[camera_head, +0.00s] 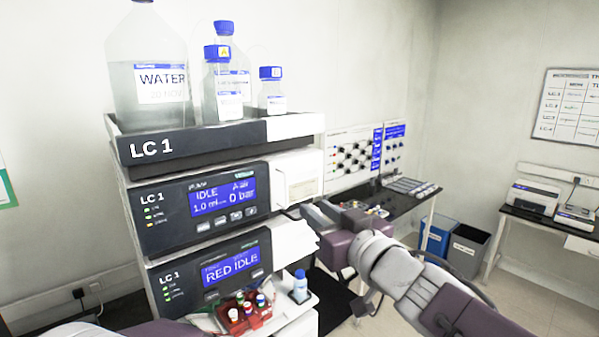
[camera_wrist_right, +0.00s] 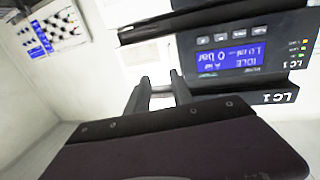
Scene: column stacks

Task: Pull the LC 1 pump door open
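The LC 1 pump (camera_head: 175,222) is a dark-fronted module with a blue IDLE display, under the bottle tray. A white panel (camera_head: 297,177), seemingly its door, is at the right of its front; it also shows left of the upside-down display in the right wrist view (camera_wrist_right: 150,58). I see no clear gap showing it open. My right gripper (camera_head: 292,211) is near the panel's lower edge. In the wrist view its two dark fingers (camera_wrist_right: 161,84) stand apart, with nothing clearly between them; contact cannot be told. My left gripper is out of view.
The tray (camera_head: 215,138) above carries several bottles. Below the pump, another module (camera_head: 210,272) reads RED IDLE; a red rack (camera_head: 244,316) of vials and a small bottle (camera_head: 300,287) stand before it. A dark bench (camera_head: 405,205) and bins (camera_head: 467,250) are behind my right arm.

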